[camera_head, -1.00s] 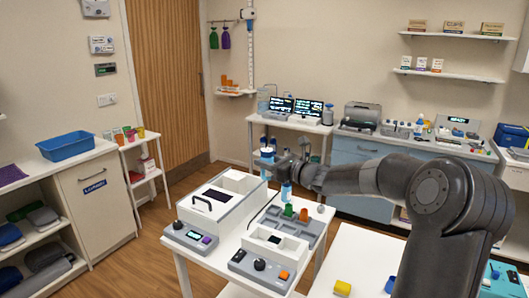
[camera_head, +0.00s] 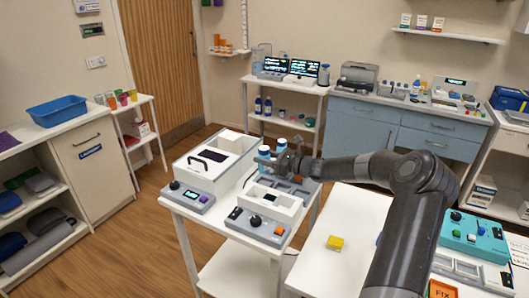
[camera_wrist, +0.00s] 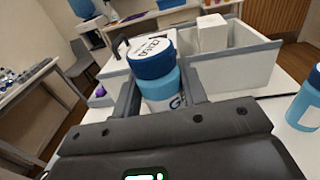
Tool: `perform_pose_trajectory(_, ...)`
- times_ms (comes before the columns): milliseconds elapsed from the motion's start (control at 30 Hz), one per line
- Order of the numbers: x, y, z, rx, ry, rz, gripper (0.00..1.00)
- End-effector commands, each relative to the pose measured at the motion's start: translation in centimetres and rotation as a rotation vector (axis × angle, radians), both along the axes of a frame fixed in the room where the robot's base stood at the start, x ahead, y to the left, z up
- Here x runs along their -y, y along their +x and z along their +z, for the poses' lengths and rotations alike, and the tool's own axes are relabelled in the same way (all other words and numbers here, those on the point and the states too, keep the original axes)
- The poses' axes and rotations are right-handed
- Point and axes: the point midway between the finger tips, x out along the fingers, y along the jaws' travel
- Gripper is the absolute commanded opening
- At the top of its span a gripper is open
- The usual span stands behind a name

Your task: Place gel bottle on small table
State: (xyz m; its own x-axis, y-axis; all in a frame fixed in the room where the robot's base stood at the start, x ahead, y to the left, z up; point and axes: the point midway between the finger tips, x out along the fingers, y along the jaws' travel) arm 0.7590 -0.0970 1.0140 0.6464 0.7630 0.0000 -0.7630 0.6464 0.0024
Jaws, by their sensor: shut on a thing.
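The gel bottle (camera_wrist: 160,88), white and light blue with a dark blue cap and a partly hidden label, stands between my fingers in the wrist view. My gripper (camera_wrist: 165,98) is shut on it. In the head view the bottle (camera_head: 264,153) is at the tip of my gripper (camera_head: 272,162), over or on the white table with devices (camera_head: 236,262); I cannot tell if its base touches. A second blue bottle (camera_wrist: 304,106) stands apart to the right in the wrist view. I cannot tell which of the white tables is the small table.
A white box (camera_head: 213,160) and grey control units (camera_head: 187,197) crowd this table. A nearer white table (camera_head: 325,266) holds a yellow block (camera_head: 335,243) and has bare room. A narrow white stand (camera_head: 139,142) with coloured cups is by the door.

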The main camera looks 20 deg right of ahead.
Motion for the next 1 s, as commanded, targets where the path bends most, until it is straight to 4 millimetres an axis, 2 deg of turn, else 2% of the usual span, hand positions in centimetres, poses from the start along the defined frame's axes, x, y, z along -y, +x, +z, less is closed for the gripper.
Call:
perform_pose_trajectory(500,0.0,0.0,-5.2,0.001,0.001,0.000,0.10)
perform_pose_trajectory(700,0.0,0.0,-6.1,0.000,0.000,-0.001,0.10)
perform_pose_trajectory(1000,0.0,0.0,-6.2,0.001,-0.001,-0.001,0.10)
